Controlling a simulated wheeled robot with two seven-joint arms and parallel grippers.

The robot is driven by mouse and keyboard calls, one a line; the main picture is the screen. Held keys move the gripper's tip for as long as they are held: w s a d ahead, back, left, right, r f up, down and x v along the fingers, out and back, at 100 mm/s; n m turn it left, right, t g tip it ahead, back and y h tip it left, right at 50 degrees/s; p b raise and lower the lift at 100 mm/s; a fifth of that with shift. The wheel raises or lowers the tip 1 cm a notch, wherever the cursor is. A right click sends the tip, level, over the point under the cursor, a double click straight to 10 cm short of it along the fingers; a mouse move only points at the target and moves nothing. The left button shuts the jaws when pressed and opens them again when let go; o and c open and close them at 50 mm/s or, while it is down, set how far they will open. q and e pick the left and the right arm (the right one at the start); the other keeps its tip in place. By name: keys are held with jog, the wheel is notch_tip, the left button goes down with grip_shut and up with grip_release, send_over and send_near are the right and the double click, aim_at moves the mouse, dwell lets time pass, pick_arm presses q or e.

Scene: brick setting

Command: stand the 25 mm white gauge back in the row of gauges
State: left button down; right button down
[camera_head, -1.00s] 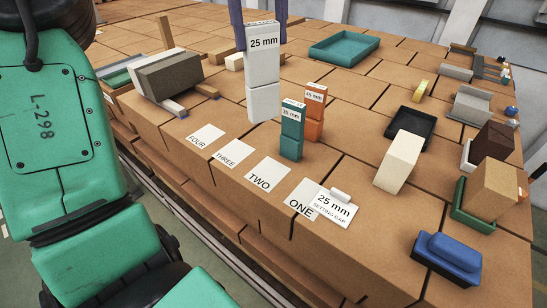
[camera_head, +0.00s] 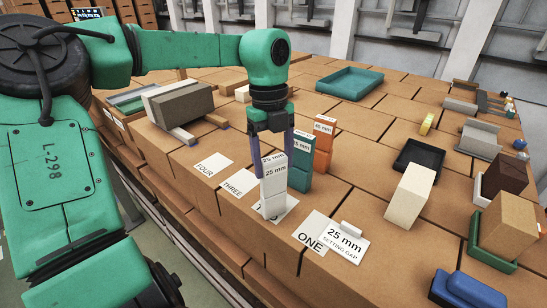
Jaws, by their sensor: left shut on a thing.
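The white gauge (camera_head: 274,187), marked 25 mm, is upright in my left gripper (camera_head: 273,148), which is shut on its upper part. Its foot is over the card TWO (camera_head: 289,204) and covers most of the word. I cannot tell whether it touches the card. A teal gauge (camera_head: 301,168) stands just behind it to the right, and an orange gauge (camera_head: 323,145) stands behind the teal one. The cards FOUR (camera_head: 212,164), THREE (camera_head: 236,182) and ONE (camera_head: 309,239) lie bare on the bricks. My right gripper is not in view.
A white card (camera_head: 346,244) marked 25 mm SETTING GAP lies beside ONE. A grey block (camera_head: 182,108) lies on the left and a cream block (camera_head: 411,194) stands on the right. A teal tray (camera_head: 349,81) is at the back. The brick top's front edge runs close to the cards.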

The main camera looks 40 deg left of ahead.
pick_arm(q)
jog(key=shift+f, duration=0.1)
grip_release()
notch_tip(320, 180, up, 12)
jog(key=a, duration=0.1)
jog(key=shift+w+a+b, duration=0.15)
jog(key=shift+w+b, duration=0.15)
jog(key=shift+b, duration=0.15)
